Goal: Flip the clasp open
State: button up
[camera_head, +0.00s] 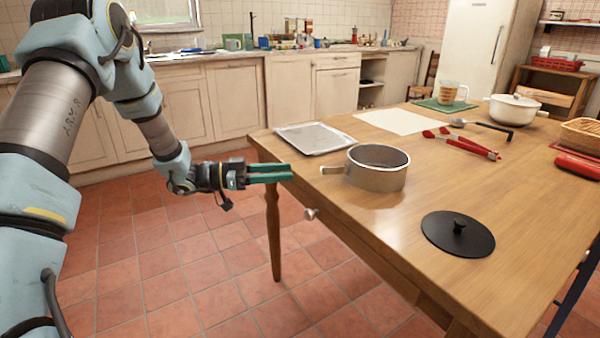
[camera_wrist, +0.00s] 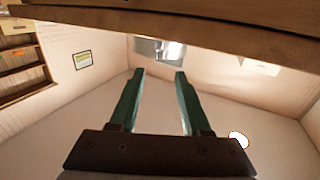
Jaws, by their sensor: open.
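I cannot make out a clasp in either view. My gripper (camera_head: 291,172) has two teal fingers and points right, beside the left edge of the wooden table (camera_head: 330,225). In the wrist view my gripper (camera_wrist: 159,73) is open, its fingers spread with nothing between them. In that view the table's brown edge (camera_wrist: 200,30) crosses the top of the picture, beyond the fingertips. A small round knob (camera_head: 311,213) sticks out from the table's side, below and right of the fingers.
A grey pot (camera_head: 378,178) stands near the table's left edge, with a metal tray (camera_head: 314,138) behind it. A black lid (camera_head: 458,236) lies in front. Red tongs (camera_head: 465,145) and a white pot (camera_head: 514,110) are farther back. The tiled floor left of the table is clear.

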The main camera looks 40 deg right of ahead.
jog(key=v, duration=0.2)
jog(key=shift+w+a, duration=0.15)
jog(key=shift+a, duration=0.1)
dwell(0.3)
